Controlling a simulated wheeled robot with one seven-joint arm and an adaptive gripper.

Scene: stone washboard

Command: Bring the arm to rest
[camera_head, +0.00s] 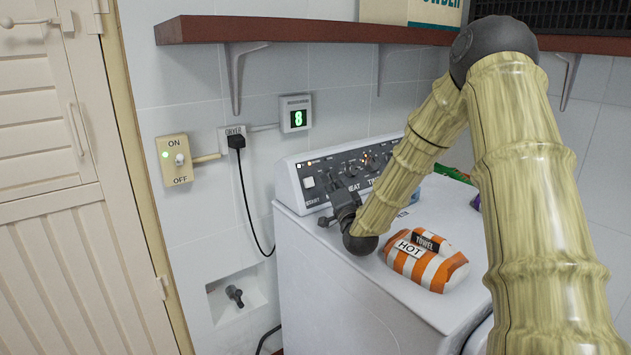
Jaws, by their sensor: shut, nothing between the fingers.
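My arm, with a bamboo look and dark joints, reaches from the right edge over the white machine (310,255). My gripper (326,219) is dark and small at the end of the arm, just in front of the machine's control panel (325,178). It looks shut with nothing in it. I cannot tell whether it touches the panel or a knob. My wrist hides part of the panel and the machine's top.
An orange-and-white striped towel bundle (426,262) labelled HOT lies right of my wrist. A brown shelf (300,31) on brackets overhangs the machine.

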